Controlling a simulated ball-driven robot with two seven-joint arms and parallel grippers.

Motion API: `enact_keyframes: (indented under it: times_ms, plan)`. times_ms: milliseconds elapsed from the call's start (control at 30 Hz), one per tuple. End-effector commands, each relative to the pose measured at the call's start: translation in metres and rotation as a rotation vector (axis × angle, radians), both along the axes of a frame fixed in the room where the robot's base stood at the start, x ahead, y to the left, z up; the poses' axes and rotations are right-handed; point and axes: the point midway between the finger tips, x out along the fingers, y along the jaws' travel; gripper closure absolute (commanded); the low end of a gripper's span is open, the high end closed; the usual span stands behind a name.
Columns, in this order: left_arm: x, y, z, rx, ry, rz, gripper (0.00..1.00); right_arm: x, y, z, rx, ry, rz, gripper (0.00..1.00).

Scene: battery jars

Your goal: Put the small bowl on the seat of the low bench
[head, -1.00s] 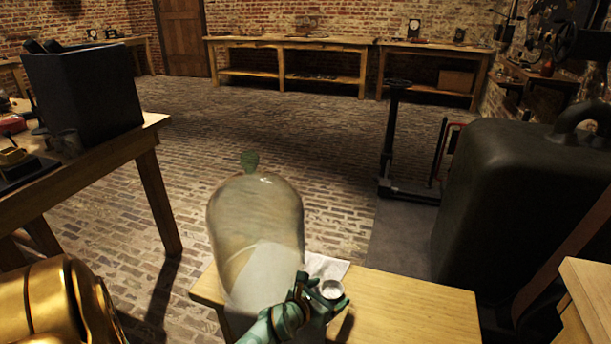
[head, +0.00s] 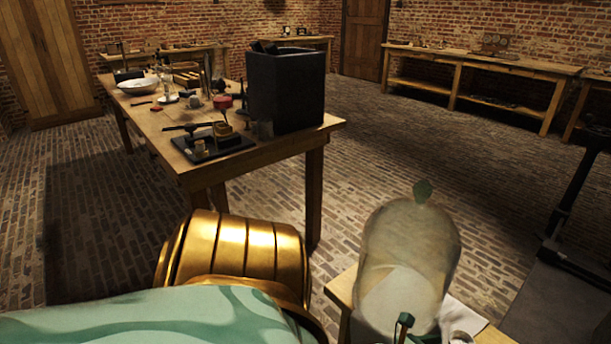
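A shallow white bowl (head: 137,86) sits at the far left of the long worktable, the clearest bowl in view. A small round white-rimmed vessel (head: 460,338) shows at the bottom edge, by the low bench (head: 342,290); I cannot tell whether it rests on the bench or is held. A teal, dark-tipped part (head: 405,322), apparently my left gripper, is beside it in front of the glass jar. Its fingers are mostly cut off, so its opening is unclear. My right gripper is not in view.
The large cloudy glass jar (head: 415,240) with a green top stands on the low bench beside white paper (head: 458,312). The worktable (head: 200,172) holds a black box (head: 285,90) and small tools. Brick floor lies open between worktable and back bench (head: 480,62).

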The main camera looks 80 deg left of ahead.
Motion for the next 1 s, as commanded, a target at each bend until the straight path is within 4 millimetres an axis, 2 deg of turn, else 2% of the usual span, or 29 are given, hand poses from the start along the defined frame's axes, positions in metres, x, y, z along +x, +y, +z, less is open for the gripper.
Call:
enact_keyframes:
  times_ms: [133, 200, 267, 333, 467, 500, 567, 600, 667, 700, 767, 800, 900, 1000]
  plan:
    - [-0.006, -0.034, 0.036, -0.441, -0.123, 0.077, 0.18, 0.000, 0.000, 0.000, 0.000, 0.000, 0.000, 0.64]
    - [-0.012, -0.047, 0.042, -0.646, -0.144, 0.119, 0.18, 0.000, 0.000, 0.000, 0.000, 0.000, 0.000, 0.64]
    - [-0.021, -0.057, 0.035, -0.817, -0.133, 0.168, 0.18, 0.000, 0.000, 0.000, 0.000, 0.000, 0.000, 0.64]
    - [-0.037, -0.066, 0.007, -1.006, -0.078, 0.257, 0.18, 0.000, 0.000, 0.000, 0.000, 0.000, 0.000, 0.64]
    - [-0.086, -0.073, -0.076, -1.222, 0.085, 0.478, 0.18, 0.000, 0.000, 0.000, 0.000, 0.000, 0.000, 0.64]
    - [-0.105, -0.074, -0.102, -1.263, 0.136, 0.551, 0.18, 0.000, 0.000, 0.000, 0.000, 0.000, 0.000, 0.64]
    - [-0.139, -0.076, -0.141, -1.319, 0.214, 0.671, 0.18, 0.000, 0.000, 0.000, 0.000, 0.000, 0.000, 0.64]
    - [-0.167, -0.077, -0.167, -1.349, 0.267, 0.763, 0.18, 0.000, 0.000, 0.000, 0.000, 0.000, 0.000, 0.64]
    - [-0.216, -0.080, -0.205, -1.391, 0.349, 0.920, 0.18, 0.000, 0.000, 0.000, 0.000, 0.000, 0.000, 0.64]
    - [-0.254, -0.082, -0.229, -1.411, 0.401, 1.039, 0.18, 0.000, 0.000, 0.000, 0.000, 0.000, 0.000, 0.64]
    - [-0.316, -0.085, -0.259, -1.427, 0.471, 1.226, 0.18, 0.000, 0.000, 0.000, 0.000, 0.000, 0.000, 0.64]
    - [-0.357, -0.086, -0.274, -1.425, 0.508, 1.350, 0.18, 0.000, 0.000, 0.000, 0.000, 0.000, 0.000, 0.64]
    - [-0.448, -0.088, -0.293, -1.395, 0.565, 1.622, 0.18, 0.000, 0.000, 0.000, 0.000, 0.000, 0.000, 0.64]
    - [-0.514, -0.089, -0.297, -1.349, 0.586, 1.817, 0.18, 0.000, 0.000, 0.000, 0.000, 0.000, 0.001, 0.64]
